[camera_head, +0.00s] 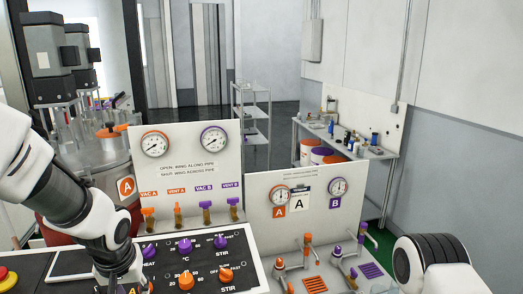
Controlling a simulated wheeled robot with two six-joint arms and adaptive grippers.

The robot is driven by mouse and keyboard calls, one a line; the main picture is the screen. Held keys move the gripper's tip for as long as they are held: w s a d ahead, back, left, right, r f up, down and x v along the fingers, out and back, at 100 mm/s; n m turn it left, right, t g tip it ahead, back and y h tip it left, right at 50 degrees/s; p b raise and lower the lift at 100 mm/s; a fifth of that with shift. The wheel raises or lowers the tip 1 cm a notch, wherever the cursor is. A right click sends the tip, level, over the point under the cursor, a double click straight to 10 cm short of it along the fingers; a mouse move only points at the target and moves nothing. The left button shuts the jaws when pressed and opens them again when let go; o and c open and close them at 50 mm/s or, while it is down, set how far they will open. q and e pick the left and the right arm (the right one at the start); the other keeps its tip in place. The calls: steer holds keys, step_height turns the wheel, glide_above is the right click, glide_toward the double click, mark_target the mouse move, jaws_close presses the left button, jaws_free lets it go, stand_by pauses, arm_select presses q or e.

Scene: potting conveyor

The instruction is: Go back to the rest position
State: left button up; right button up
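My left arm comes in from the left and bends down over the dark control panel (205,262). Its gripper (118,285) is at the bottom edge of the view, over the panel's left part. The fingers are mostly hidden or cut off, so I cannot tell whether they are open or touching anything. Only a white and black link of my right arm shows at the bottom right; the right gripper is out of view. The panel carries purple knobs (184,245) and orange knobs (225,274) close to the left gripper's right.
Behind the panel stands a white gauge board (190,175) with small valves below it. A second gauge board (306,205) stands to its right, with orange and purple valves in front. A red button (5,278) is at far left. A workbench (345,140) stands behind.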

arm_select(q)
steer(key=s+f+g+b, duration=0.2)
steer(key=s+f, duration=0.3)
steer(key=f, duration=0.5)
steer(key=s+f+g+b, duration=0.1)
steer(key=s+f+g, duration=0.1)
steer(key=s+f, duration=0.5)
steer(key=s+f+g+b, duration=0.2)
steer(key=s+f, duration=0.1)
steer(key=f, duration=0.9)
steer(key=s+f+h+b, duration=0.1)
steer(key=s+f+b, duration=0.2)
steer(key=s+f, duration=1.05)
steer(key=w+t, duration=0.1)
steer(key=w+m+t, duration=0.1)
steer(key=w, duration=0.1)
steer(key=w+m+t, duration=0.1)
steer(key=shift+w+d+r, duration=0.2)
steer(key=shift+w+r, duration=0.15)
steer(key=shift+r, duration=0.05)
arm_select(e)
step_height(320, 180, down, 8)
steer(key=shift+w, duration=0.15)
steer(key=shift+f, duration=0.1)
